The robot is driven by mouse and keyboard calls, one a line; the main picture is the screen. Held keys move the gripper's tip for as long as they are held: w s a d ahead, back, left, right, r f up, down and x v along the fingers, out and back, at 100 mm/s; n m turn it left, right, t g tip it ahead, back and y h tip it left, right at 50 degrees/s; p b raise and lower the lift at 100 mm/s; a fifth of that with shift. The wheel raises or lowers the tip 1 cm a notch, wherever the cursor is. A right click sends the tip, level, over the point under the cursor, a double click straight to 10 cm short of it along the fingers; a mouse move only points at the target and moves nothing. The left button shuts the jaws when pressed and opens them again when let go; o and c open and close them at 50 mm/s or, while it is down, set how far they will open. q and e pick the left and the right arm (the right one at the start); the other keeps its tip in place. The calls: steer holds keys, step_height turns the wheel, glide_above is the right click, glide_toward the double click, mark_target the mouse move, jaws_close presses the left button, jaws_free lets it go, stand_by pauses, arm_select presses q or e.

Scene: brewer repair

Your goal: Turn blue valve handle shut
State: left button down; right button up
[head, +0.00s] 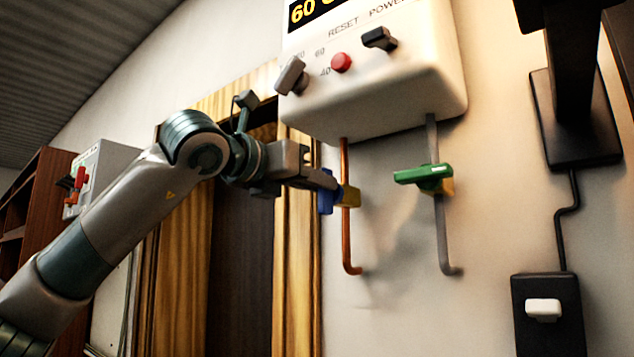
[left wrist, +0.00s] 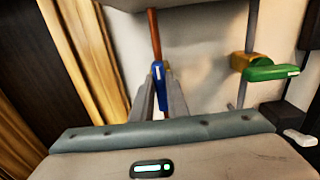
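The blue valve handle (head: 326,201) is on the yellow valve body (head: 349,196) of the copper pipe (head: 346,240) under the white boiler. The handle points downward, roughly along the pipe. My left gripper (head: 328,181) reaches it from the left, with its fingers at the handle. In the left wrist view, the blue handle (left wrist: 160,86) stands between the two finger tips, which lie close against its sides. The fingers hide part of the handle and valve. My right gripper is in neither view.
The white boiler (head: 385,95) has knobs and a red button above. A green handle (head: 422,174) lies crosswise on the grey pipe (head: 441,230) to the right. A black box (head: 548,330) with a white switch is at the lower right. A wooden door frame (head: 292,240) is behind my arm.

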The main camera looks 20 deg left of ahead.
arm_select(q)
steer(key=shift+m+b, duration=0.3)
steer(key=shift+m, duration=0.1)
steer(key=m, duration=0.5)
steer(key=m+b, duration=0.1)
steer(key=m, duration=0.5)
steer(key=d+f+m+b, duration=0.1)
steer(key=m, duration=0.5)
steer(key=shift+s+d+f, duration=0.1)
steer(key=shift+s, duration=0.1)
stand_by(0.4)
steer(key=c, duration=1.7)
jaws_free()
